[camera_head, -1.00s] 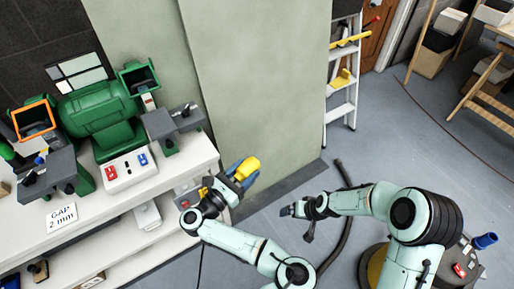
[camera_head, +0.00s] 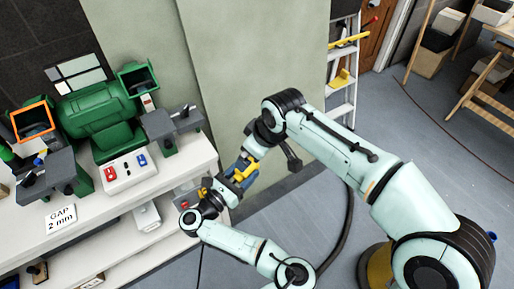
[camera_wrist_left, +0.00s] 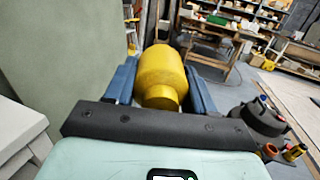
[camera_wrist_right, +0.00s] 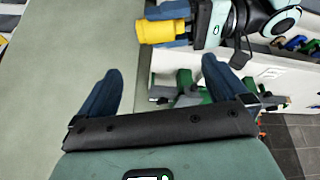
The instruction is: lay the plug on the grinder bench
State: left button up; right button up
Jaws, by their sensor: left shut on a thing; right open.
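The yellow plug (camera_head: 246,173) is held between the blue fingers of my left gripper (camera_head: 238,172), beside the right end of the grinder bench. In the left wrist view the plug (camera_wrist_left: 162,75) fills the gap between the fingers. My right gripper (camera_wrist_right: 162,92) is open and empty, its blue fingers spread, and the plug (camera_wrist_right: 163,31) shows ahead of it in the right wrist view. In the head view my right arm partly covers the plug and hides the right fingers. The grinder bench (camera_head: 105,200) is white, with a green grinder (camera_head: 103,113) on it.
On the bench are a white switch box (camera_head: 128,168), a "GAP 2 mm" card (camera_head: 61,218) and grey tool rests. A pale green wall (camera_head: 262,85) stands behind my grippers. A stepladder (camera_head: 343,75) stands to its right. The bench's front strip has free room.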

aim_at(246, 171)
jog(key=x, duration=1.1)
jog(key=shift+f, duration=0.15)
jog(key=c, duration=0.7)
pick_arm(q)
jog(key=o, duration=1.5)
jog(key=shift+c, duration=0.2)
pick_arm(e)
jog(key=shift+c, duration=0.6)
